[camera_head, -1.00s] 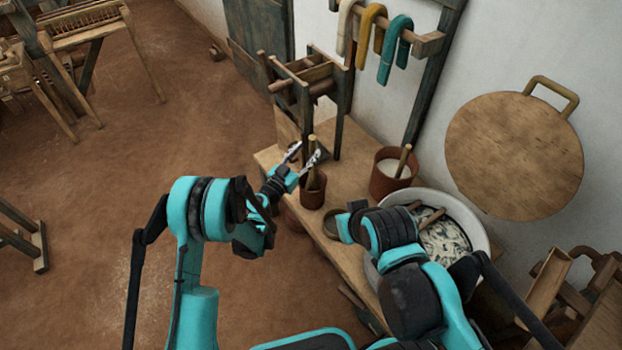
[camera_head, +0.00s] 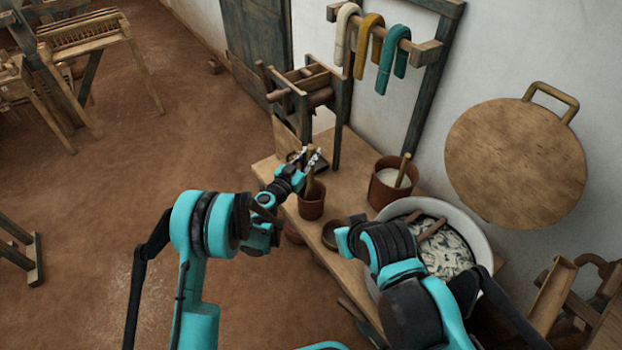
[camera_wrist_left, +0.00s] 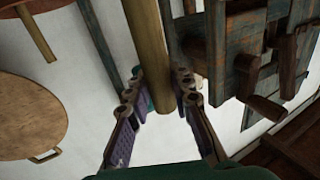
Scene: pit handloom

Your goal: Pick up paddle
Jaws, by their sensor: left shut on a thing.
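The paddle (camera_wrist_left: 146,45) is a pale wooden rod in the left wrist view, running between my left fingertips. In the head view its handle stands up from a small brown pot (camera_head: 312,206) on the bench, mostly hidden by my gripper. My left gripper (camera_head: 308,157) is at the handle above the pot and shut on it; the left wrist view shows its fingers (camera_wrist_left: 161,95) on either side. The paddle's lower end is hidden. My right arm extends over the near part of the bench; its gripper does not show.
A brown bucket (camera_head: 377,194) of white liquid with a stick stands to the right. A large pale tub (camera_head: 482,238) and a small bowl (camera_head: 329,236) are nearer. A wooden frame (camera_head: 342,110) stands behind the gripper. Coloured skeins (camera_head: 391,62) hang on a wall rack.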

